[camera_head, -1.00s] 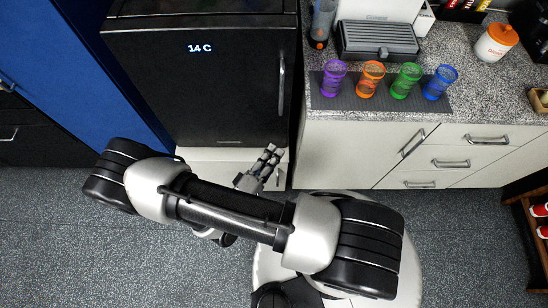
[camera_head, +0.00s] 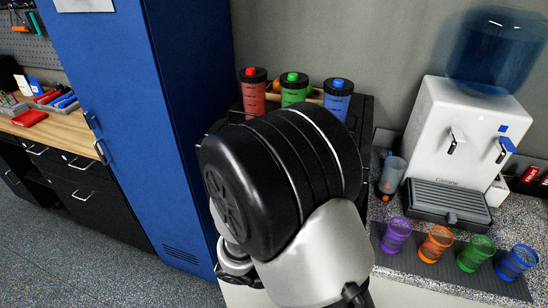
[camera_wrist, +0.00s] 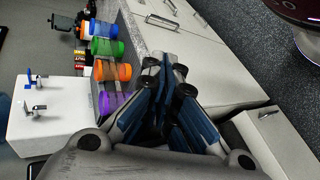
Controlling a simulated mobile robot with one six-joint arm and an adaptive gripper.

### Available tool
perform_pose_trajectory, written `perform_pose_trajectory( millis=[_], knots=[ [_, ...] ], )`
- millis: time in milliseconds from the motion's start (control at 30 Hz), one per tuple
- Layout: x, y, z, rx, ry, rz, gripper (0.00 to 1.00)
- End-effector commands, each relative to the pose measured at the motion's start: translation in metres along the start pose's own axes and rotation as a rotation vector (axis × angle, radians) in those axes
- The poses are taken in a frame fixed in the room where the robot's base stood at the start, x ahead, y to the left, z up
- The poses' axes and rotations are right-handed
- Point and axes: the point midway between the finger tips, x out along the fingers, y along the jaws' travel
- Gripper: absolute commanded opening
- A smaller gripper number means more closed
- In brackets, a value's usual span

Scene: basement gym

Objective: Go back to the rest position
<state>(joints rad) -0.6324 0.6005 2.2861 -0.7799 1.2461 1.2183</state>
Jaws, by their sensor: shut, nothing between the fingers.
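My gripper (camera_wrist: 166,92) shows in the wrist view with its dark fingers together and nothing between them. It is in free air in front of the white cabinet fronts, apart from the cups on the counter. In the head view a large black and silver joint of my arm fills the middle. The gripper itself does not show there.
Purple (camera_head: 396,235), orange (camera_head: 435,244), green (camera_head: 475,253) and blue (camera_head: 517,262) cups stand on a dark mat by the water dispenser (camera_head: 455,130). Three lidded bottles (camera_head: 293,91) stand behind my arm. A tall blue locker (camera_head: 150,130) is left; floor (camera_head: 70,250) is clear.

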Motion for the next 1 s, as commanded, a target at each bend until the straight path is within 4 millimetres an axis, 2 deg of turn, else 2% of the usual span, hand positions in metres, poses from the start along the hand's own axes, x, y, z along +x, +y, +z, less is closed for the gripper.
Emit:
perform_pose_trajectory(
  millis=[33,100,300,467,600,800,1000],
  knots=[
    [-0.003,0.013,0.005,0.019,-0.031,-0.077,0.00],
    [-0.007,0.025,0.015,0.027,-0.066,-0.184,0.00],
    [-0.022,0.056,0.038,0.063,-0.080,-0.491,0.00],
    [-0.038,0.079,0.053,0.112,0.000,-0.718,0.00],
    [-0.055,0.099,0.063,0.169,0.131,-0.880,0.00],
    [-0.076,0.125,0.072,0.248,0.351,-1.007,0.00],
    [-0.087,0.139,0.077,0.284,0.475,-1.038,0.00]
  ],
)
